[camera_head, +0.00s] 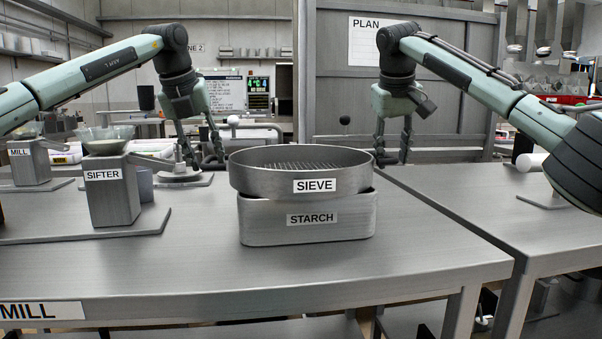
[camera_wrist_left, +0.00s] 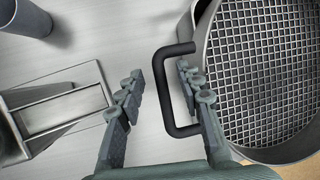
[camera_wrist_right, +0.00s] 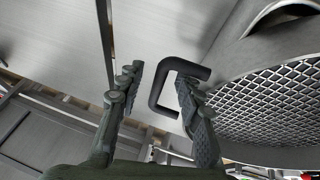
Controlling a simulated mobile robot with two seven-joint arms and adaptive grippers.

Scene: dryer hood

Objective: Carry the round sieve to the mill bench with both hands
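The round grey sieve (camera_head: 262,177), with a mesh floor and a SIEVE label, sits on top of the metal STARCH box (camera_head: 262,228) on the bench. Its mesh also shows in the left wrist view (camera_wrist_left: 265,70) and the right wrist view (camera_wrist_right: 270,105). My left gripper (camera_head: 208,160) is open at the sieve's left side. Its fingers stand on either side of the black handle (camera_wrist_left: 164,95), with a gap to the bar. My right gripper (camera_head: 392,158) is open at the right side, its fingers likewise astride the other black handle (camera_wrist_right: 157,98).
The near bench (camera_head: 420,250) carries a MILL label (camera_head: 40,311) on its front edge. The SIFTER (camera_head: 112,195) and a small MILL machine (camera_head: 30,165) stand at the left. Another bench (camera_head: 480,195) lies to the right across a gap. The bench front is clear.

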